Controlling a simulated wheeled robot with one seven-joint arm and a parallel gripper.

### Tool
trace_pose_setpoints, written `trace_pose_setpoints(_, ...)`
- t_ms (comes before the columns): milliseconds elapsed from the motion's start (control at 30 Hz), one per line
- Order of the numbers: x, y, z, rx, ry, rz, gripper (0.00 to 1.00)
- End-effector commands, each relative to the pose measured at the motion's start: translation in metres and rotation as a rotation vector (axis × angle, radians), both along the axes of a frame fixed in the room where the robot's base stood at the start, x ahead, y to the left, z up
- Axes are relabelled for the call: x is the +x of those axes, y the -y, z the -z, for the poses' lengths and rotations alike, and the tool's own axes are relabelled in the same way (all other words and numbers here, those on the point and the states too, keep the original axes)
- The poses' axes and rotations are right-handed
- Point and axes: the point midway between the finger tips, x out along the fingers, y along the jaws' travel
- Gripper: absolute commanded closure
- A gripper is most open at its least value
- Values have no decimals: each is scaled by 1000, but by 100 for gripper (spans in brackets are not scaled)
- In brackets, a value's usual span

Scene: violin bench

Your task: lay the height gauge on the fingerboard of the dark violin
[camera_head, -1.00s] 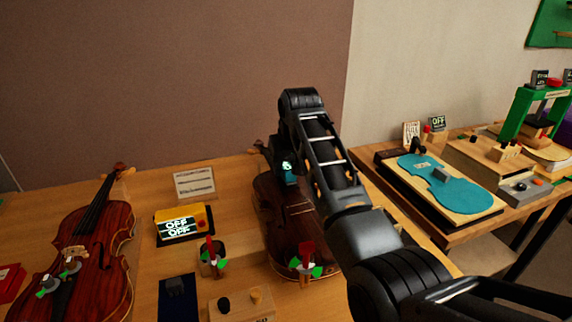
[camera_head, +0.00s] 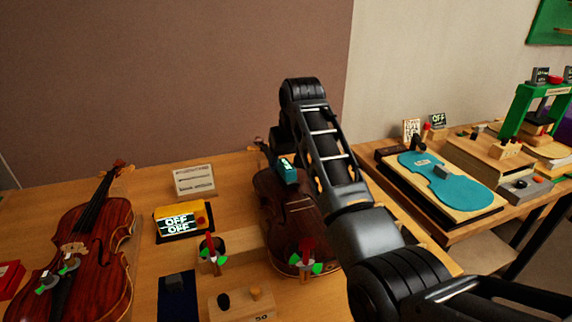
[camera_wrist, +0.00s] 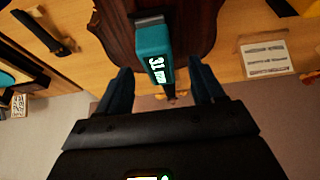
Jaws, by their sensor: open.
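The dark violin (camera_head: 280,218) lies on the bench in the middle of the head view, partly hidden by my arm. Its brown body (camera_wrist: 203,22) fills the top of the wrist view. The teal height gauge (camera_head: 287,171) is over the violin's neck end, in line with the fingerboard. In the wrist view the gauge (camera_wrist: 152,42) shows a lit display and covers most of the fingerboard, so its contact there is hidden. My gripper (camera_wrist: 163,76) is open, one finger on each side of the gauge's near end, with gaps between. The head view mostly hides the fingers.
A reddish violin (camera_head: 90,240) lies at the left. A yellow box with OFF displays (camera_head: 183,222), a small sign (camera_head: 194,181) and a holder with a red-handled tool (camera_head: 212,255) stand between the violins. A second table at right bears a blue violin-shaped plate (camera_head: 450,182).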

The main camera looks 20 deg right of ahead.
Motion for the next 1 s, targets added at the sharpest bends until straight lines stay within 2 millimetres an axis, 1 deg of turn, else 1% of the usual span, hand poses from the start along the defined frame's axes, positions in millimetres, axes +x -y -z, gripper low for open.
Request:
trace_pose_setpoints(100, -8, 0, -19, 0, 4, -1, 32)
trace_pose_setpoints(200, -14, 0, -33, 0, 4, -1, 32)
trace_pose_setpoints(300, -19, 0, -44, 0, 3, -1, 32)
trace_pose_setpoints(400, -22, 0, -51, 0, 2, 0, 32)
trace_pose_setpoints(533, -24, 0, -53, 0, 0, 0, 32)
trace_pose_setpoints(1000, -24, 0, -53, 0, 0, 0, 32)
